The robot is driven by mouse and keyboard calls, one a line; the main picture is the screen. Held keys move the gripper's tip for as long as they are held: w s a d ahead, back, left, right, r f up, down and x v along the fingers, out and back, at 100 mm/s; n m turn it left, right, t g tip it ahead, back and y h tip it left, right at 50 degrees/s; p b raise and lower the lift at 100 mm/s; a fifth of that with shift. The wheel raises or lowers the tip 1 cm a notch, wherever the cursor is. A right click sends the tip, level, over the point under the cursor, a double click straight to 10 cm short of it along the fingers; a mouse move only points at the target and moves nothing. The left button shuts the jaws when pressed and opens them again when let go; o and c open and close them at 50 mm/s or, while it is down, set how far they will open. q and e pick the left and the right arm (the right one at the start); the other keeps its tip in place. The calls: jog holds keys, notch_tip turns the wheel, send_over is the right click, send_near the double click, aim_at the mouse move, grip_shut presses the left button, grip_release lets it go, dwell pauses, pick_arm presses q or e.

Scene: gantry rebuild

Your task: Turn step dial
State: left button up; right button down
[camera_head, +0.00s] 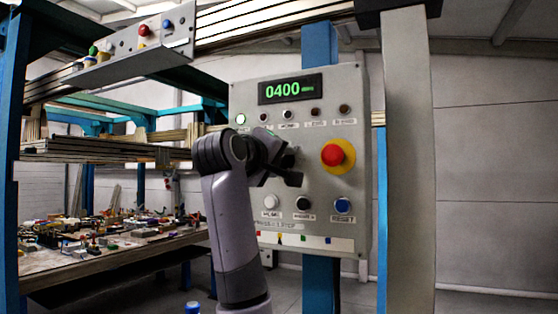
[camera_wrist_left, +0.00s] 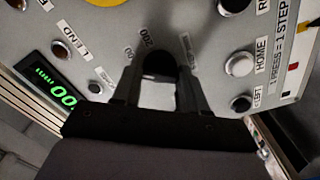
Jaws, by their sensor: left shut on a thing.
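The grey control panel (camera_head: 350,220) hangs on a blue post, with a green display (camera_head: 288,88) reading 0400. The step dial, a black knob (camera_wrist_left: 158,62), shows in the wrist view with printed numbers around it. My left gripper (camera_head: 290,168) is at the panel's middle. Its two black fingers (camera_wrist_left: 157,84) are shut on the dial, one on each side. In the head view my wrist and fingers hide most of the dial. My right gripper is in neither view.
A red stop button (camera_head: 334,155) on yellow sits right of the dial. White, black and blue buttons (camera_head: 342,205) line the panel's lower part, small lamps (camera_head: 288,114) the top. A cluttered workbench (camera_head: 100,262) stands at left. A grey column (camera_head: 408,150) rises at right.

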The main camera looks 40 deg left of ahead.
pick_arm(q)
jog(key=shift+m, duration=1)
jog(key=o, duration=1.1)
jog(key=shift+c, duration=0.2)
jog(key=b+v, duration=0.2)
jog(key=v, duration=0.5)
jog(key=shift+s, duration=0.1)
